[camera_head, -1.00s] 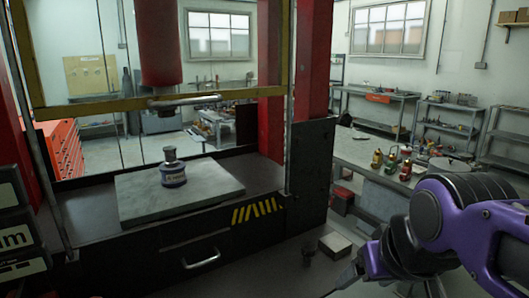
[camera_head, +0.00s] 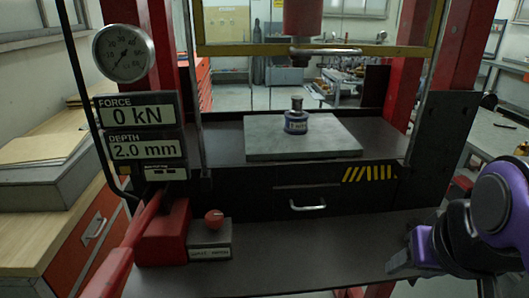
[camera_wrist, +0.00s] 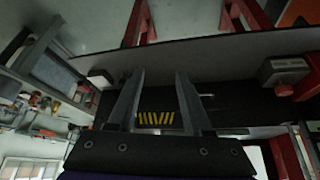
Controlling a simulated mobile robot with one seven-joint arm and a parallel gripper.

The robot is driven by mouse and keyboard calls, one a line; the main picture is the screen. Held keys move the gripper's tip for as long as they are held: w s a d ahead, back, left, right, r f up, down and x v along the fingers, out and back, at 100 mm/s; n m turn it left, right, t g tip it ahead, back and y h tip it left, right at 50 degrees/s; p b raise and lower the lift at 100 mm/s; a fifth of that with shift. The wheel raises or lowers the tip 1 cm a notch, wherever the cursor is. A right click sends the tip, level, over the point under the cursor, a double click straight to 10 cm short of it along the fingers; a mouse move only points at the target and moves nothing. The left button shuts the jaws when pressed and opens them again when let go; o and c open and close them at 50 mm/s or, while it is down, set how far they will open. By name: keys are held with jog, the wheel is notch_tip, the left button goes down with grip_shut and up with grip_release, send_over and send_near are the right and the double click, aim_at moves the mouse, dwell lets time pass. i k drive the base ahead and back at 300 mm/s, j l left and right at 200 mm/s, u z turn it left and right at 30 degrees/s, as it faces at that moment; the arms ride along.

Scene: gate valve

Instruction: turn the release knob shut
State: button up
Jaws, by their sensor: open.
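The release knob (camera_head: 214,219) is a small red knob on a grey labelled block, on the front shelf of the press, left of centre in the head view. In the wrist view the scene is upside down and the knob (camera_wrist: 284,90) shows at the right edge, under its grey block. My gripper (camera_wrist: 160,74) is open, with two grey fingers spread apart and nothing between them. In the head view my purple arm is at the right, with the gripper end (camera_head: 402,264) over the right part of the shelf, well away from the knob.
A red pump base (camera_head: 163,232) with a long red lever stands just left of the knob. The display (camera_head: 142,134) reads 0 kN and 2.0 mm. The shelf (camera_head: 310,250) between knob and gripper is clear.

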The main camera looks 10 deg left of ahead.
aim_at(214, 219)
jog(key=u, duration=1.65)
jog(key=j+z, duration=0.25)
jog(key=j, duration=0.2)
